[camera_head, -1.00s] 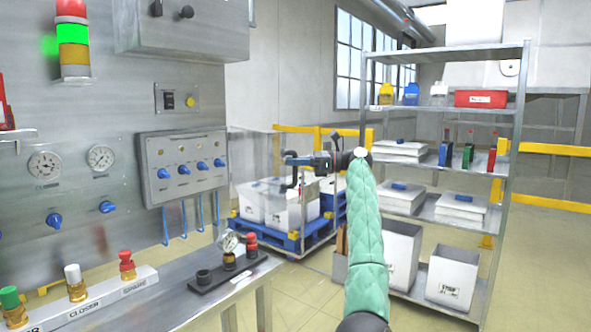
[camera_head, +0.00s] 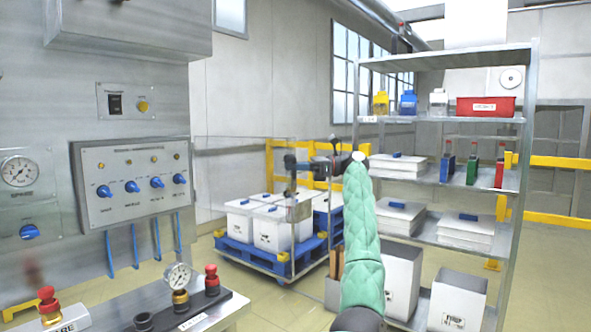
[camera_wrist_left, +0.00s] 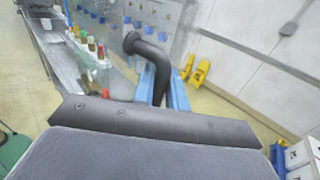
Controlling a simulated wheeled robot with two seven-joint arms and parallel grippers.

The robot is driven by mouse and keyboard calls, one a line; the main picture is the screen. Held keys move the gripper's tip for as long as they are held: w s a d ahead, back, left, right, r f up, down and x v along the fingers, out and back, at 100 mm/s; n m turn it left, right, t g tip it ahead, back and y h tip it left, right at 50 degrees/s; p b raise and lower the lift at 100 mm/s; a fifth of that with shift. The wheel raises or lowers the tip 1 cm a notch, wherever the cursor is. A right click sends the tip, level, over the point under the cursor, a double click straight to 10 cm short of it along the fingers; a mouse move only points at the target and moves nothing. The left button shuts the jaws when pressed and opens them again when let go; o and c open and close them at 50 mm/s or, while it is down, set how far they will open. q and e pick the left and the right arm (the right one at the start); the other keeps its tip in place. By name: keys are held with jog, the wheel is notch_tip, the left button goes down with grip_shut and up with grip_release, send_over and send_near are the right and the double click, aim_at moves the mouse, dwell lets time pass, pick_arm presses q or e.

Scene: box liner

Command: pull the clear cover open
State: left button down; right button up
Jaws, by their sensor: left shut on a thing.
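The clear cover (camera_head: 240,160) is a thin see-through panel that stands out to the right from the grey control panel (camera_head: 135,180) in the head view. Its black bent handle (camera_head: 292,182) is at its outer right edge. My left gripper (camera_head: 296,163), on the green-sleeved arm, is at that edge and shut on the handle. In the left wrist view the dark curved handle (camera_wrist_left: 165,60) rises between the blue-grey fingers (camera_wrist_left: 165,90). The exact contact is small and partly hidden. My right gripper is in neither view.
A blue pallet cart (camera_head: 245,256) with white boxes stands behind the cover. A metal shelf (camera_head: 450,190) with bins and bottles stands at right. A bench (camera_head: 215,318) with a gauge and red knobs is at lower left. Floor shows between bench and cart.

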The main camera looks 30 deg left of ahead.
pick_arm(q)
jog(key=shift+w+a+f, duration=0.1)
jog(key=shift+w, duration=0.1)
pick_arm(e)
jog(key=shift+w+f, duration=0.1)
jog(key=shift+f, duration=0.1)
pick_arm(q)
jog(key=c, duration=1.5)
grip_release()
jog(key=shift+a, duration=0.1)
jog(key=v, duration=0.7)
jog(key=shift+w+d, duration=0.3)
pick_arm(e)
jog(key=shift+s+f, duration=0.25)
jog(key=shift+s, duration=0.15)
